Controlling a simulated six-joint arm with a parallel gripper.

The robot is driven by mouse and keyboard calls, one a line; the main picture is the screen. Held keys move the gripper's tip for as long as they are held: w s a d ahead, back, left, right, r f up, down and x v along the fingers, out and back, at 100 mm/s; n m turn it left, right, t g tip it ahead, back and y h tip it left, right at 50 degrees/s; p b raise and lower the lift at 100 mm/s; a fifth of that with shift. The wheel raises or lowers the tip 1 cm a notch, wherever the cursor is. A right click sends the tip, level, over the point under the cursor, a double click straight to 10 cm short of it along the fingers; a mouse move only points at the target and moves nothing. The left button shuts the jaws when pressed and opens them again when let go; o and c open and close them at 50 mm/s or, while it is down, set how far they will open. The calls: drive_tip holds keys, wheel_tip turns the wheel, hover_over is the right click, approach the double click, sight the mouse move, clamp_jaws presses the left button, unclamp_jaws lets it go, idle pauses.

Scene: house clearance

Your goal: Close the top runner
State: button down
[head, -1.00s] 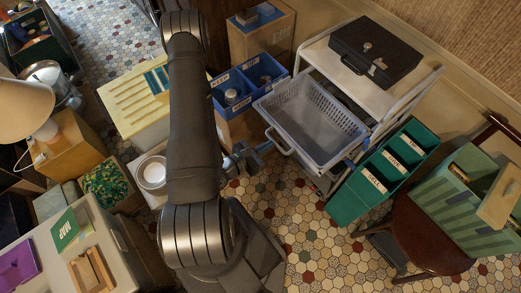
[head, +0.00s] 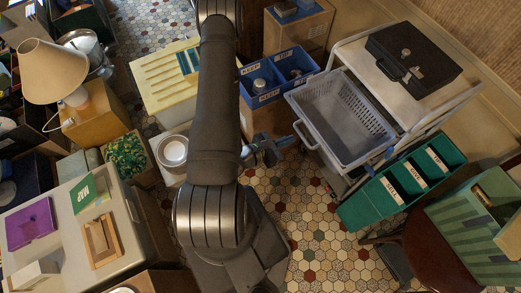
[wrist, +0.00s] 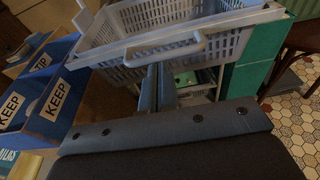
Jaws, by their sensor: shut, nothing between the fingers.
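The top runner is a pale grey wire-like basket drawer (head: 341,118) in a white trolley frame (head: 440,112). It sticks out of the frame toward my gripper, with a light bar handle (head: 304,136) on its front. It looks empty. My gripper (head: 270,150) is shut and empty, just left of and in front of the handle in the head view. In the wrist view the shut fingertips (wrist: 165,72) point at the basket front (wrist: 215,45), just below the handle (wrist: 160,50). I cannot tell whether they touch it.
A black cash box (head: 412,58) sits on the trolley top. Tiled floor is open below the gripper.

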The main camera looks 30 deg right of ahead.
drive_tip(key=shift+a+r, duration=1.1)
drive_tip(key=shift+a, duration=4.4)
approach(311, 132)
drive_tip(key=shift+d+f, duration=0.35)
drive_tip(key=shift+d, duration=0.3)
drive_tip(key=shift+d+f, duration=0.3)
drive_tip(key=shift+d, duration=0.35)
drive_tip(key=shift+d, duration=2.15)
